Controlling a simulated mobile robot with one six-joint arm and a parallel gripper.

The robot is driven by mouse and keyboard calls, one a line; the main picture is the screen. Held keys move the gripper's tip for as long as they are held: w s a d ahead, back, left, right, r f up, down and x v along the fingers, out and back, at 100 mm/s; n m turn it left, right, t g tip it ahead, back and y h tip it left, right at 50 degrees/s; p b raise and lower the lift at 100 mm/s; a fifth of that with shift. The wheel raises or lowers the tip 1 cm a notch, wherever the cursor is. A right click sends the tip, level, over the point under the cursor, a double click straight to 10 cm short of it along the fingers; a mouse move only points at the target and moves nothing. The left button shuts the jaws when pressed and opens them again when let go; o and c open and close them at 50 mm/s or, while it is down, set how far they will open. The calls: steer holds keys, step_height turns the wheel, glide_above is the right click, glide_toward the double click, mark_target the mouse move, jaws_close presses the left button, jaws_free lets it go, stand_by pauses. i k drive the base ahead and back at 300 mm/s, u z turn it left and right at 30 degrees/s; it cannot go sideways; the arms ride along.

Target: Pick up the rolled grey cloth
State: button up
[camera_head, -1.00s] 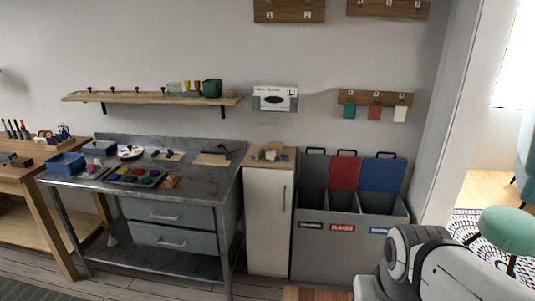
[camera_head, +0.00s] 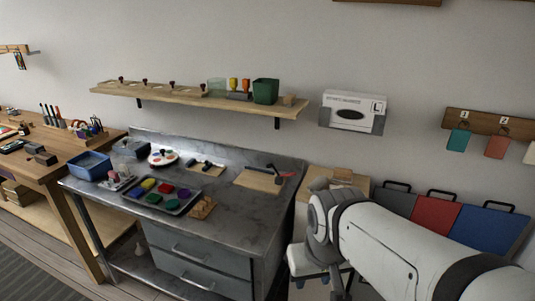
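I cannot pick out a rolled grey cloth for sure. A small grey item (camera_head: 131,148) lies at the back left of the metal workbench (camera_head: 235,222), too small to name. Another pale grey item (camera_head: 319,184) sits on the wooden cabinet top, partly behind my arm. My gripper end (camera_head: 310,266) hangs low at the lower middle, in front of the cabinet and right of the bench. It is away from the bench top. Its fingers are too dark and small to read, and I see nothing clearly held.
The bench holds a blue bin (camera_head: 91,166), a paint tray (camera_head: 163,196), a round palette (camera_head: 163,158) and a wooden board (camera_head: 262,180). A shelf (camera_head: 200,102) hangs above. The bench's front right is bare.

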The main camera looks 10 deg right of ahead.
mark_target(318, 184)
steer(key=u, duration=0.05)
steer(key=i, duration=0.95)
steer(key=z, duration=0.35)
